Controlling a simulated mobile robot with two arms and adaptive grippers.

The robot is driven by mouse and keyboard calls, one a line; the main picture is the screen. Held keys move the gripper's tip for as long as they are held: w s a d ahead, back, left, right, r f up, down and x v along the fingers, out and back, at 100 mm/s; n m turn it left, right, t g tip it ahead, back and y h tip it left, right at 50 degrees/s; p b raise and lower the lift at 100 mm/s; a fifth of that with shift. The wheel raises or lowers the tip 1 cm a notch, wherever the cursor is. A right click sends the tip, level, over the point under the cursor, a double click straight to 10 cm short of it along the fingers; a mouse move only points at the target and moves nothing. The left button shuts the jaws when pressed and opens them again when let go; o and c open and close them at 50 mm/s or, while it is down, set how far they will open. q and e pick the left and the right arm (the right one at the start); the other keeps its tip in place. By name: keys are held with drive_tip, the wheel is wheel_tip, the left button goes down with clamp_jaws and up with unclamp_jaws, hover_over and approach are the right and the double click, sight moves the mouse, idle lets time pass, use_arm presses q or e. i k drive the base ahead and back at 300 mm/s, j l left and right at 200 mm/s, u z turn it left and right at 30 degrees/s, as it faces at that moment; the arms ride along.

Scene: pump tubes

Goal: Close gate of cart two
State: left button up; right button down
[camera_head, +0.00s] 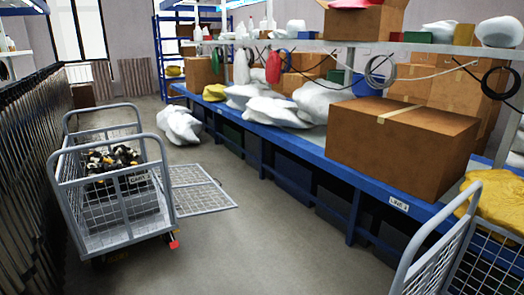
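A grey wire-mesh cart (120,228) stands at the left. The gate's outer edge points right toward the bench. Neither of my grippers shows in this view.
A long blue bench (300,148) with a cardboard box (402,138) and white bags (262,108) runs along the right. Another mesh cart (440,250) stands at the lower right. A dark slatted wall (28,150) is close on the left. The middle floor (265,240) is clear.

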sight(235, 205)
drive_tip(key=i+j+u, duration=0.1)
drive_tip(key=i+u, duration=0.2)
drive_tip(key=i, duration=0.6)
drive_tip(key=i+l+u, duration=0.1)
drive_tip(key=i+u, duration=0.15)
drive_tip(key=i, duration=0.65)
drive_tip(key=i+l+z, duration=0.25)
drive_tip(key=i, duration=0.4)
drive_tip(key=i+l+z, duration=0.1)
drive_tip(key=i+z, duration=0.2)
drive_tip(key=i, duration=0.35)
